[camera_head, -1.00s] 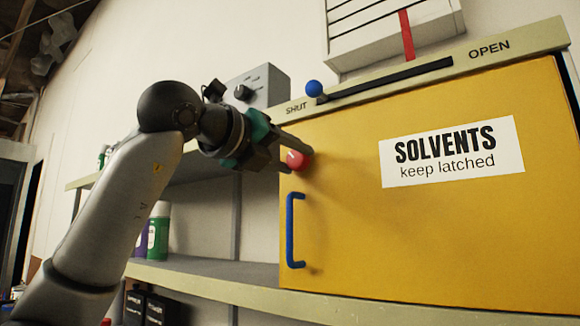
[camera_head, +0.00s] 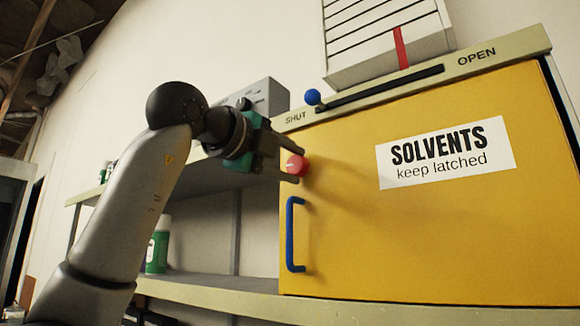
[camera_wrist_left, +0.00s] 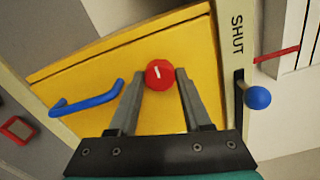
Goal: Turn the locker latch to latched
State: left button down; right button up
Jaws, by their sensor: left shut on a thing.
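The locker latch is a round red knob (camera_head: 297,165) with a white mark, on the left side of the yellow locker door (camera_head: 430,240). In the left wrist view the knob (camera_wrist_left: 159,74) sits between the fingertips, its white line running roughly along the fingers. My left gripper (camera_head: 292,164) is shut on the knob, one finger above and one below it in the head view. The door looks closed and bears a "SOLVENTS keep latched" label (camera_head: 445,152). My right gripper is not in view.
A blue door handle (camera_head: 291,234) stands out just below the knob. A blue ball (camera_head: 312,97) sits at the SHUT end of the black slot above the door. A grey box (camera_head: 262,97) and bottles (camera_head: 157,250) stand on shelves to the left.

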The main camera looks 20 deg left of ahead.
pick_arm(q)
jog(key=shift+r+n, duration=0.1)
jog(key=shift+n, duration=0.3)
jog(key=shift+c, duration=1.7)
grip_release()
jog(key=shift+s, duration=0.1)
jog(key=b+v, duration=0.3)
jog(key=v, duration=1.2)
jog(key=shift+a, duration=0.1)
